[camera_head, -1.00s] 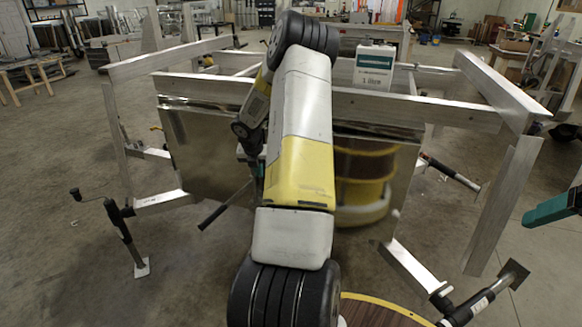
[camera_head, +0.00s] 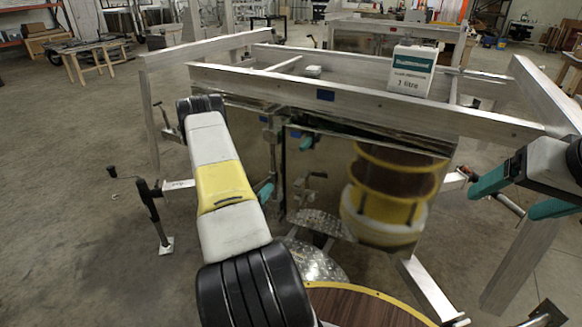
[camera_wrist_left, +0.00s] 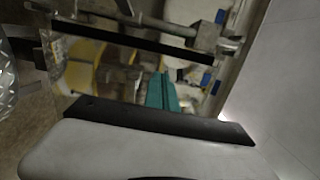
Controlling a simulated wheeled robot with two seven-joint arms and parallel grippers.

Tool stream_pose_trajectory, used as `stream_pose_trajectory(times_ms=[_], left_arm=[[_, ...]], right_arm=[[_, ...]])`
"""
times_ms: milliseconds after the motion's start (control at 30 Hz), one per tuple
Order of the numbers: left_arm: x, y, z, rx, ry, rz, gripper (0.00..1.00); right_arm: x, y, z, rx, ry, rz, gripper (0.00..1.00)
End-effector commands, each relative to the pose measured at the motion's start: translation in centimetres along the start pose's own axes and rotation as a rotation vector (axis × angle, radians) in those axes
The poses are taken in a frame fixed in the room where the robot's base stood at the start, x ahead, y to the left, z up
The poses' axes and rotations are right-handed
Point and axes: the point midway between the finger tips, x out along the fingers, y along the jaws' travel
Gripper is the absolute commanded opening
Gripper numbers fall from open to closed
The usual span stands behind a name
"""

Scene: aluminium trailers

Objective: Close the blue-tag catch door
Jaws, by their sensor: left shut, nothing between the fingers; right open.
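Below the rail hang mirror-like metal door panels (camera_head: 330,165). A dark upright gap or edge divides them, with latch hardware (camera_head: 270,130) beside it; I cannot tell how far the door stands open. My left gripper (camera_head: 265,192) shows teal fingertips low in front of the panels, partly hidden by my left arm. In the left wrist view its teal fingers (camera_wrist_left: 160,92) are together and empty, near shiny metal; contact is unclear. My right gripper (camera_head: 518,198) is open and empty at the right.
A white and green carton (camera_head: 412,70) marked litre stands on the trailer rail. A crank jack (camera_head: 155,215) stands at the left on open floor. Yellow and brown bands in the right panel look like a reflection. Frame beams (camera_head: 540,90) are close to my right gripper.

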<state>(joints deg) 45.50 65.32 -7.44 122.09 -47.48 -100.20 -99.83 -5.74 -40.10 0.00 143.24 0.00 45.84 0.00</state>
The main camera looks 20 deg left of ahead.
Motion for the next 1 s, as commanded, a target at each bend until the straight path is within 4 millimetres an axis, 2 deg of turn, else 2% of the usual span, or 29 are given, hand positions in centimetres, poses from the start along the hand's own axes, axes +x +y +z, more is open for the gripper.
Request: stream_pose_trajectory(times_ms=[167,400,600,800,1000], left_arm=[[2.8,-0.1,-0.1,0.002,0.005,-0.004,0.0],[8.0,-0.1,-0.1,0.002,0.006,-0.003,0.0],[11.5,-0.1,-0.1,0.002,0.005,-0.001,0.0],[13.3,-0.1,-0.2,0.001,0.006,0.0,0.0],[13.6,0.0,-0.1,0.001,0.006,0.001,0.0]], right_arm=[[0.0,0.0,0.0,0.0,0.0,0.0,0.8],[0.0,0.0,0.0,0.0,0.0,0.0,0.8],[0.0,0.0,0.0,0.0,0.0,0.0,0.8],[0.0,0.0,0.0,0.0,0.0,0.0,0.8],[0.0,0.0,0.0,0.0,0.0,0.0,0.8]])
